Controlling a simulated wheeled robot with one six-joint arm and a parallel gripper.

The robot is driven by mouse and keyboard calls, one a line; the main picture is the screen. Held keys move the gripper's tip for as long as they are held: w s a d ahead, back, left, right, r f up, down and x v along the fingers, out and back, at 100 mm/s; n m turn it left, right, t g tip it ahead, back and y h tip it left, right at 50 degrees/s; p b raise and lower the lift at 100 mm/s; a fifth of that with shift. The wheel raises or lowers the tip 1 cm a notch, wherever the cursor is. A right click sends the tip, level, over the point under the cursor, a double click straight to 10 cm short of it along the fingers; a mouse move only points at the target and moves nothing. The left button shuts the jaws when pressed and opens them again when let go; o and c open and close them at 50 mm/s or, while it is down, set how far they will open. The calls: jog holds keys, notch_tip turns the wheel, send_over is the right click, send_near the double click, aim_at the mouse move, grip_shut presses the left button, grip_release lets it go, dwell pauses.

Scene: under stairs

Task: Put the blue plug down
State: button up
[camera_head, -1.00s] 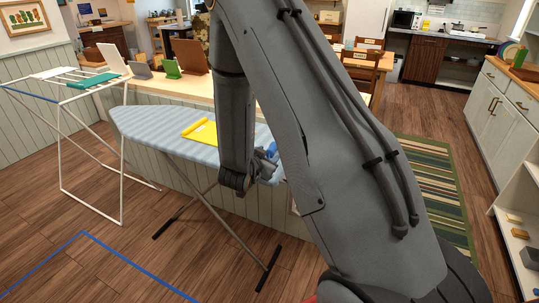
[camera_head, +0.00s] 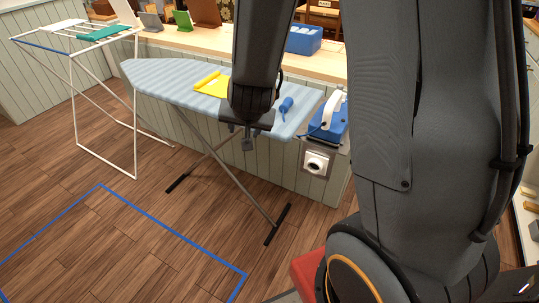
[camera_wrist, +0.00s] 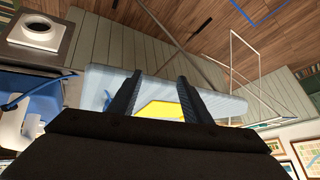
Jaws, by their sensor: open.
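The blue plug (camera_head: 286,107) rests on the striped ironing board (camera_head: 160,80), near its right end. A small blue shape beside the left finger in the wrist view may be the plug; it is partly hidden. My gripper (camera_head: 248,143) is in front of the board's near edge, to the left of and nearer than the plug. In the wrist view the two fingers of my gripper (camera_wrist: 157,95) are apart with nothing held between them. The yellow cloth (camera_wrist: 165,108) shows beyond them.
A blue and white iron (camera_head: 328,118) stands right of the plug. Below it, a socket plate (camera_head: 317,163) is on the panelled wall. A blue box (camera_head: 304,39) sits on the counter behind. A drying rack (camera_head: 133,100) stands left. Blue tape outlines open floor (camera_head: 110,245).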

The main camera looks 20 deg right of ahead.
jog(key=s+r+n+g, duration=0.1)
jog(key=s+n+g, duration=0.2)
jog(key=s, duration=0.5)
jog(key=s+r+n+g+y, duration=0.1)
jog(key=s+n+g, duration=0.2)
jog(key=s, duration=0.5)
jog(key=shift+s+d+r, duration=0.25)
jog(key=shift+s+r, duration=0.1)
jog(key=shift+r, duration=0.05)
